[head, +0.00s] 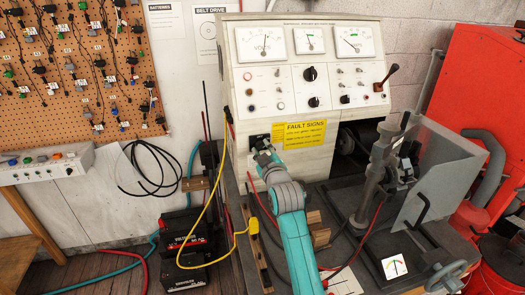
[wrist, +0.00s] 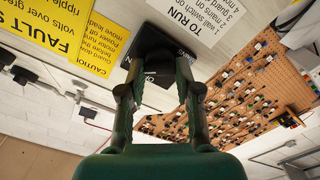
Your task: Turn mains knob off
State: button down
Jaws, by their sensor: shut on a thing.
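The mains knob sits on a small black switch plate (head: 258,139) low on the left of the cream test panel's front, beside the yellow fault signs label (head: 305,133). In the wrist view the black plate (wrist: 153,38) shows upside down with white lettering, partly readable. My gripper (head: 264,150) is at the plate, its arm reaching up from below. In the wrist view my gripper (wrist: 158,72) has its two fingers on either side of the dark knob and is shut on it. The knob's exact angle is hard to make out.
The test panel (head: 309,70) carries gauges, knobs and a red-handled lever (head: 387,76). A yellow cable (head: 213,190) and batteries (head: 186,232) are at left.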

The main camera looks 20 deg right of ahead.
jog(key=n, duration=0.6)
jog(key=shift+a+f, duration=0.1)
jog(key=n, duration=0.4)
jog(key=shift+n, duration=0.3)
jog(key=shift+f, duration=0.1)
dwell(0.3)
jog(key=c, duration=0.8)
grip_release()
jog(key=s, duration=1.2)
